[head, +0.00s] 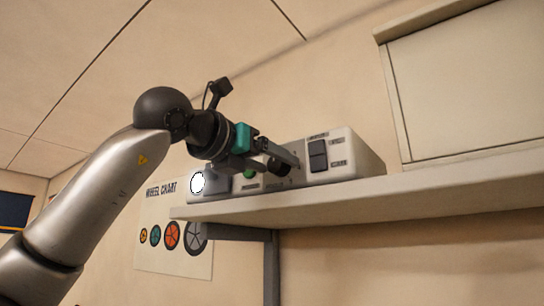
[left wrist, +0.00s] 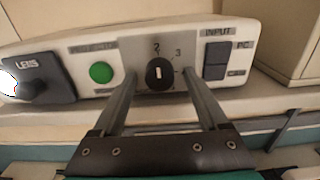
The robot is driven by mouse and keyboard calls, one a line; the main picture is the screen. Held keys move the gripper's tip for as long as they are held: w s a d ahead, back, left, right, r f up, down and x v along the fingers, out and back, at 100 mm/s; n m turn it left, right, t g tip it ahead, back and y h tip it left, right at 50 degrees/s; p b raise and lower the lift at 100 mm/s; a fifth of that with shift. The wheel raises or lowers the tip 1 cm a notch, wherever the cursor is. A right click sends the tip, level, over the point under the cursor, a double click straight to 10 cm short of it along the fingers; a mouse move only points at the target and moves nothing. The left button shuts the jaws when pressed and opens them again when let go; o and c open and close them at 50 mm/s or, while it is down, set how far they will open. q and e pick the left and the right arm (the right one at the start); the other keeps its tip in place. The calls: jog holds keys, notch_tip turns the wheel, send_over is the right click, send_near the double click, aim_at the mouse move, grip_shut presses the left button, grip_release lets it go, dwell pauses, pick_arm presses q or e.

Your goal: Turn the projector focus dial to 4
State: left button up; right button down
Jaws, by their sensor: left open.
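The white projector (head: 345,158) sits on a shelf; it also fills the top of the left wrist view (left wrist: 135,38). Its black round focus dial (left wrist: 160,73) is on a grey panel with the numbers 2 and 3 readable above it. The dial's white mark stands about upright, roughly under the 2. No 4 is readable. My left gripper (head: 284,164) is at the projector's front. In the left wrist view its open fingers (left wrist: 159,84) stand on either side of the dial, with gaps showing.
A green button (left wrist: 101,72) and a dark lens block (left wrist: 38,80) are left of the dial. A dark input switch (left wrist: 216,60) is close on its right. The shelf (head: 400,190) runs below. A wheel chart (head: 165,240) hangs on the wall underneath.

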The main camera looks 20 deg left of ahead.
pick_arm(q)
jog(key=shift+w, duration=0.25)
grip_shut()
dwell(0.5)
